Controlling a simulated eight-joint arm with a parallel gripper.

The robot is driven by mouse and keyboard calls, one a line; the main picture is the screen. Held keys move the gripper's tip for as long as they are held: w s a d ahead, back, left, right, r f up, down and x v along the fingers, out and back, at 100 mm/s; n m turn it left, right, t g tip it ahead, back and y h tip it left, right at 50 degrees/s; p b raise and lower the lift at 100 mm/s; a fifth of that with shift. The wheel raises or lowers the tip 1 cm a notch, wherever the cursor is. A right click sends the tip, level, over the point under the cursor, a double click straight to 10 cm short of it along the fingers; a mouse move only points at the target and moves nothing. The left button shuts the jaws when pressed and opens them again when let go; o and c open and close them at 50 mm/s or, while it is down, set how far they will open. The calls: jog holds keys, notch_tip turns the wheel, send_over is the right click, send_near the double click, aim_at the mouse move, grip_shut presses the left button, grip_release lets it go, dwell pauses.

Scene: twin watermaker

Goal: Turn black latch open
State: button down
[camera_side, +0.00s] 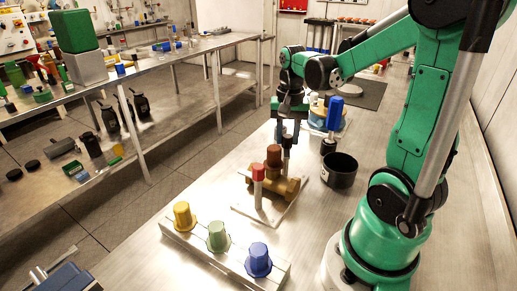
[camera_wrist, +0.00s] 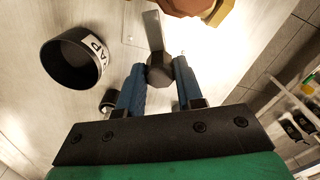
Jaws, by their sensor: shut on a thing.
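The black latch (camera_side: 287,142) stands upright at the far end of the brass valve body (camera_side: 283,188) on a pale plate. In the wrist view its dark faceted tip (camera_wrist: 160,70) lies between the two blue fingers, with a grey flat shaft (camera_wrist: 152,30) running away from it. My gripper (camera_side: 288,130) reaches down from above and is shut on the latch's top; it also shows in the wrist view (camera_wrist: 160,78). A red-topped handle (camera_side: 258,172) and a brown-red knob (camera_side: 274,154) stand on the same valve. The latch's lower part is partly hidden.
A black cup (camera_side: 339,170) stands close right of the valve, labelled in the wrist view (camera_wrist: 75,60). A blue-handled tool (camera_side: 334,112) stands behind it. Yellow (camera_side: 183,216), green (camera_side: 217,236) and blue (camera_side: 258,260) knobs sit on a front strip. Bare tabletop lies left of the valve.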

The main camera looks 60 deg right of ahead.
aim_at(288, 136)
jog(key=n, duration=1.2)
jog(key=shift+n, duration=0.4)
dwell(0.3)
jog(key=c, duration=0.6)
grip_release()
jog(key=shift+o, duration=0.2)
jog(key=shift+r, duration=2.8)
